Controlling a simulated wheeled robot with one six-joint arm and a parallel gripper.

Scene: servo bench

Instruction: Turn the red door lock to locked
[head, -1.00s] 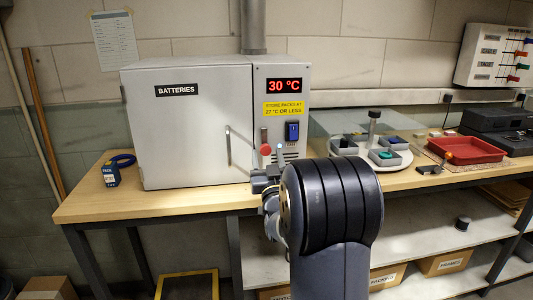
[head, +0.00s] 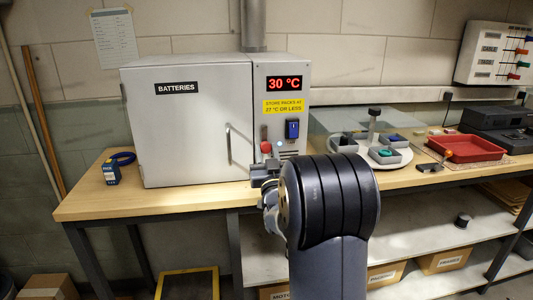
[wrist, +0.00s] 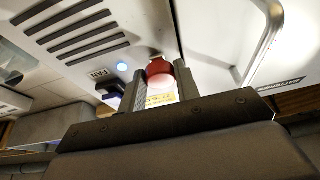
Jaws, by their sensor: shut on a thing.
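The red door lock (head: 266,146) is on the front of the white battery cabinet (head: 190,120), right of the door's edge. A short pale upright piece shows just above it. In the wrist view the red lock (wrist: 157,72) sits between the two fingers of my gripper (wrist: 160,88), which is shut on it. In the head view my gripper (head: 265,166) reaches up to the lock from below, partly hidden by my own arm. The lock's exact turn angle is hard to tell.
The door handle (head: 229,144) is close left of the lock. A blue fan switch (head: 292,129) is on its right, under a display reading 30 °C (head: 284,82). A round tray (head: 370,158) with grey bins and a red tray (head: 467,149) stand right on the bench.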

